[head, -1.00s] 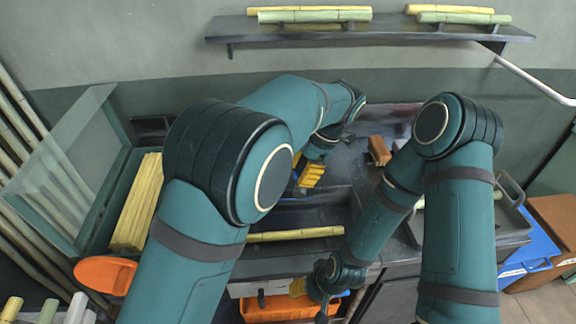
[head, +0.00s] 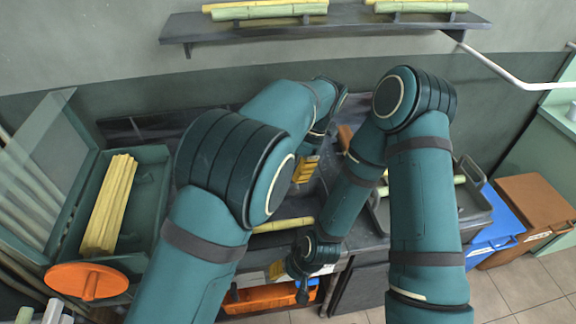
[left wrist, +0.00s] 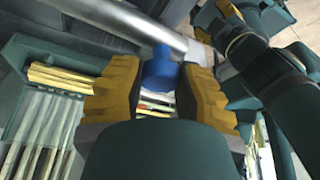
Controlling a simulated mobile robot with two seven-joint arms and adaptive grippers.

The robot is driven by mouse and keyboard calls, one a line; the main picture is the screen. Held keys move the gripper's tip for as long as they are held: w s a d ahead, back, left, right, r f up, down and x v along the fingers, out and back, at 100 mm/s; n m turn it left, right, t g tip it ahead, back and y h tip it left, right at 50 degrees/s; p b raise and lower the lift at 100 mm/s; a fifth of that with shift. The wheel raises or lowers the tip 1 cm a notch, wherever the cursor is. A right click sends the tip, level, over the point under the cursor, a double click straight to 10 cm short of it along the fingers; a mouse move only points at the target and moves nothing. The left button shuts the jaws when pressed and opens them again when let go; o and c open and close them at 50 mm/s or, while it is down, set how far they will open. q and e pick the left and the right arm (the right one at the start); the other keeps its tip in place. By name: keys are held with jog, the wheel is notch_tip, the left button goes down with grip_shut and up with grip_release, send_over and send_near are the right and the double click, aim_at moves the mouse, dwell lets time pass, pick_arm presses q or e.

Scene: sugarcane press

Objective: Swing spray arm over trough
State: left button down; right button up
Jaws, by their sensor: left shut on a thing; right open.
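The spray arm shows in the left wrist view as a silver pipe (left wrist: 125,22) with a blue end piece (left wrist: 158,70). My left gripper (left wrist: 158,95) has its yellow fingers on either side of the blue piece and is shut on it. In the head view the left gripper (head: 305,170) is above the dark trough (head: 297,206), partly hidden by my left arm. The spray arm cannot be made out there. A yellow cane (head: 284,225) lies along the trough's front. My right gripper (head: 288,272) is open and low, in front of the counter's edge.
A green crate of yellow canes (head: 108,205) with an orange disc (head: 88,282) stands at left. An orange bin (head: 268,298) is below the counter. Blue (head: 492,228) and brown (head: 530,205) bins stand at right. A shelf (head: 345,27) with canes is on the wall.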

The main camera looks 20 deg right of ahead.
pick_arm(q)
jog(key=shift+s+d+f, duration=0.2)
jog(key=shift+d, duration=0.1)
dwell(0.4)
jog(key=c, duration=0.5)
grip_release()
jog(key=shift+r, duration=0.1)
jog(key=shift+c, duration=0.2)
jog(key=shift+r, duration=0.1)
jog(key=shift+w+d+r, duration=0.1)
jog(key=shift+r, duration=0.1)
jog(key=v, duration=1.1)
jog(key=shift+d+r, duration=0.15)
